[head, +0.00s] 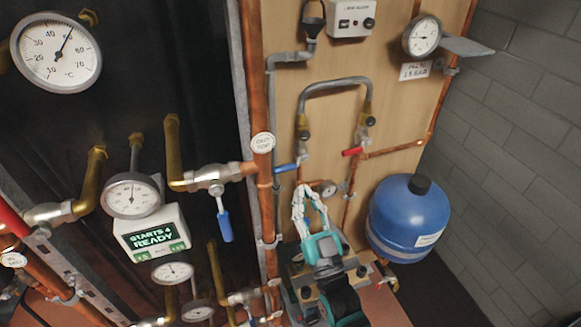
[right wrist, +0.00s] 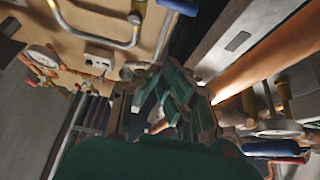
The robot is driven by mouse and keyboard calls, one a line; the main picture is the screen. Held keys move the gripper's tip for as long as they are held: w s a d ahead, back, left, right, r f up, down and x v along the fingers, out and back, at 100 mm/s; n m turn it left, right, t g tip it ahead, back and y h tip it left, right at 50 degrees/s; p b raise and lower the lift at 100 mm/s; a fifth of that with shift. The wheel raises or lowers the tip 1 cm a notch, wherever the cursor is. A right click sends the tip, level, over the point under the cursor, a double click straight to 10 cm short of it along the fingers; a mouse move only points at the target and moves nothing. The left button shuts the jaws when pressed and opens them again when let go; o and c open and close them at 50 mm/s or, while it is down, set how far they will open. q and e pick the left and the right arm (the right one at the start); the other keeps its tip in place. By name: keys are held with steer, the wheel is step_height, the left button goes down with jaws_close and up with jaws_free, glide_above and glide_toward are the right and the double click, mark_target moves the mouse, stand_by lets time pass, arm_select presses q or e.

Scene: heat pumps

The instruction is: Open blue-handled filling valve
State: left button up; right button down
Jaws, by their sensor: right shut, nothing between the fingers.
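In the head view a blue lever handle (head: 286,167) sits on the valve under the left leg of the grey looped pipe, pointing left and slightly down. A red handle (head: 352,152) is under the loop's right leg. My right gripper (head: 300,200) is shut and empty, just below the blue handle and apparently apart from it. In the right wrist view its closed fingers (right wrist: 165,95) fill the middle, with a blue handle (right wrist: 180,7) at the top edge. Depth between fingers and handle is hard to tell. My left gripper is out of view.
Another blue handle (head: 224,225) hangs down from a valve beside the copper pipe (head: 256,120). A blue tank (head: 408,217) stands at the right. A small gauge (head: 327,188) is close beside my gripper. A sign (head: 152,237) reads "STARTS 4 READY".

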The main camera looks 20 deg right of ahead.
step_height(320, 180, up, 5)
steer(key=p, duration=0.3)
glide_above(290, 169)
steer(key=s, duration=0.3)
steer(key=shift+w+a+f+p, duration=0.15)
steer(key=shift+w+f+p, duration=0.05)
steer(key=shift+f, duration=0.9)
steer(key=shift+w+a+f+p, duration=0.15)
steer(key=shift+w+f+p, duration=0.05)
steer(key=shift+f, duration=0.85)
steer(key=shift+a+f+n+y+b, duration=0.1)
steer(key=shift+f+n+y+b, duration=0.2)
steer(key=shift+n+y, duration=0.45)
steer(key=shift+a+f+n+y+b, duration=0.2)
steer(key=shift+n+y, duration=0.35)
steer(key=shift+n, duration=0.4)
steer(key=d+f+n+g+y+p, duration=0.1)
steer(key=d+f+n+g+y, duration=0.1)
steer(key=n, duration=0.8)
steer(key=d+f+n+g+y+p, duration=0.1)
steer(key=d+f+n+g+y, duration=0.1)
steer(key=f+n+g+y, duration=0.2)
steer(key=shift+d+f+n+g, duration=0.2)
steer(key=shift+f+n+g, duration=0.3)
steer(key=shift+n+g, duration=2.05)
steer(key=shift+n+t, duration=0.95)
steer(key=shift+n, duration=0.1)
steer(key=shift+w+a, duration=0.1)
